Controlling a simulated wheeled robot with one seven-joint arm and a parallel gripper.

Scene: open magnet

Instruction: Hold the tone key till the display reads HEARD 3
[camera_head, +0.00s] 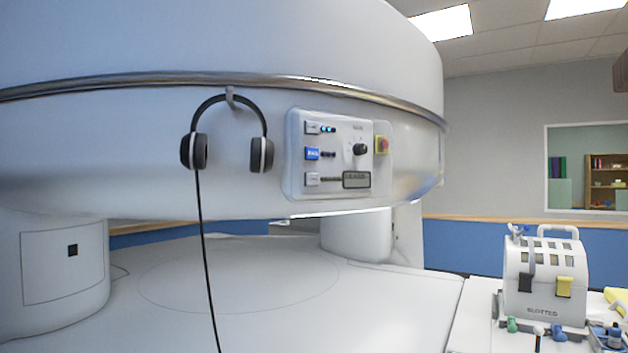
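A pale control panel (338,200) is set in the side of the large white magnet housing. On its left are three keys in a column: a pale one at the top (311,128), a blue one in the middle (312,153) and a pale one at the bottom (312,179). Their labels are too small to read, so I cannot tell which is the tone key. A small grey display (356,180) with dark text sits at the panel's lower right; its text is not legible. My gripper is not in view.
A black knob (360,149) and a red button on a yellow plate (382,145) sit right of the keys. Headphones (200,152) hang left of the panel, their cord trailing down. A white slotted coil (545,290) stands at lower right. Space before the panel looks clear.

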